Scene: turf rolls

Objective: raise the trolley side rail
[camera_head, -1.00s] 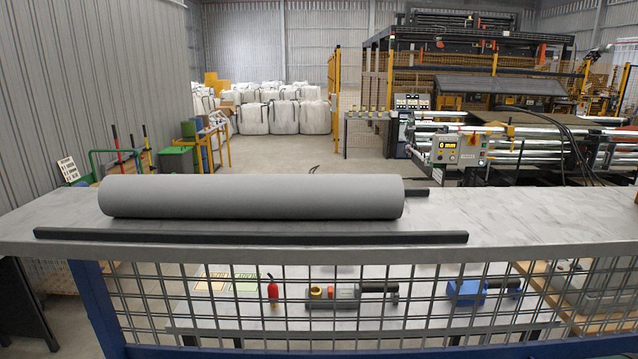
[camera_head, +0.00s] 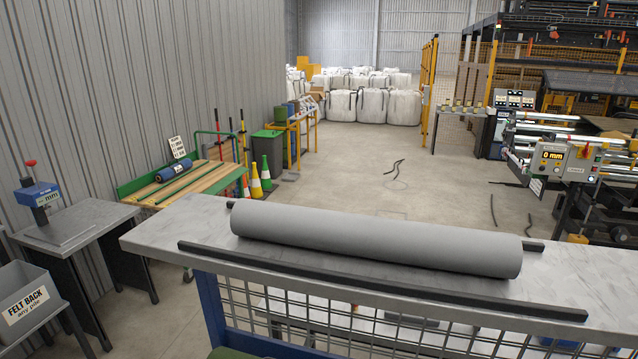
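The trolley stands beyond the left end of the grey table, with a wooden slatted deck (camera_head: 215,178) and a green frame. A blue roll (camera_head: 174,171) lies on its deck. A thin dark green bar (camera_head: 190,186) lies low along the deck; it may be the side rail, but I cannot be sure. A green upright hoop (camera_head: 217,134) stands at the trolley's far end. The table's left end hides part of the trolley's lower near side. Neither of my grippers is in view.
A grey table (camera_head: 180,222) with a large grey roll (camera_head: 375,240) between black bars fills the foreground. A small bench (camera_head: 75,225) and a felt bin (camera_head: 25,305) are at left. Open floor lies behind the table.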

